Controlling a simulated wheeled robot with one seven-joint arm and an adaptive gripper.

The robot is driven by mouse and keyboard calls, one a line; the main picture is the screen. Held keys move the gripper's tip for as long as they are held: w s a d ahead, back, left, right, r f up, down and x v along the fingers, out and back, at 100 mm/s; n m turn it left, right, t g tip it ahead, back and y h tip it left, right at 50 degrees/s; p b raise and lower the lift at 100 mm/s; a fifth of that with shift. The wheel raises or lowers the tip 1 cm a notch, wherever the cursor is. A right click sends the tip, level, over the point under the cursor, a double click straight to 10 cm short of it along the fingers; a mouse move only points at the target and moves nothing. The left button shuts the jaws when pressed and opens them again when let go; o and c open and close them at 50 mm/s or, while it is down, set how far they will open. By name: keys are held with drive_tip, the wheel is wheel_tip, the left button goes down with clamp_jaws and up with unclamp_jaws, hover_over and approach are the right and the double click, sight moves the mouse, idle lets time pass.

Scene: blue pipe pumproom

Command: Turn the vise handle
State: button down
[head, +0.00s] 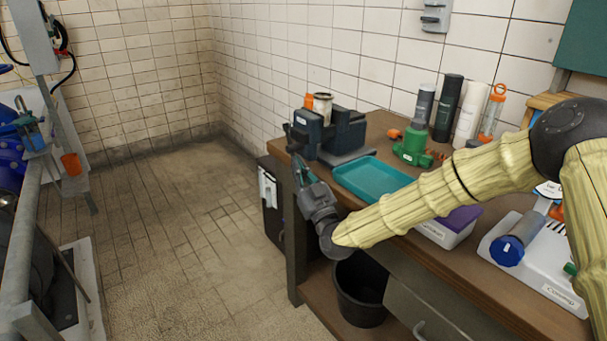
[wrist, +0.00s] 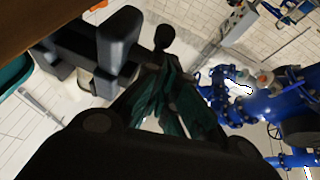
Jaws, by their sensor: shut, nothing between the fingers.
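The dark blue-grey vise (head: 338,132) stands on the near-left corner of the workbench in the head view. It also fills the upper left of the wrist view (wrist: 118,42). A black handle knob (wrist: 163,37) shows in the wrist view, just past my fingertips. In the head view the handle (head: 293,144) is a small dark shape at the vise's left end. My gripper (head: 299,164) is shut and empty, just below the handle. Its green-and-black fingers also show in the wrist view (wrist: 163,70). Whether the fingertips touch the handle I cannot tell.
A teal tray (head: 372,180) lies right of the vise on the wooden bench (head: 505,290). A green pump-like part (head: 412,150) and several bottles stand behind. A black bin (head: 360,290) is below the bench. The tiled floor (head: 190,220) to the left is clear.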

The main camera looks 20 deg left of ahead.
drive_tip(key=shift+a+f+b, duration=0.1)
drive_tip(key=shift+f+b, duration=0.1)
drive_tip(key=shift+b, duration=0.1)
idle(0.6)
drive_tip(key=r+v, duration=0.2)
drive_tip(key=v, duration=1)
drive_tip(key=shift+s+d, duration=0.55)
drive_tip(key=shift+d, duration=0.1)
drive_tip(key=shift+f, duration=0.1)
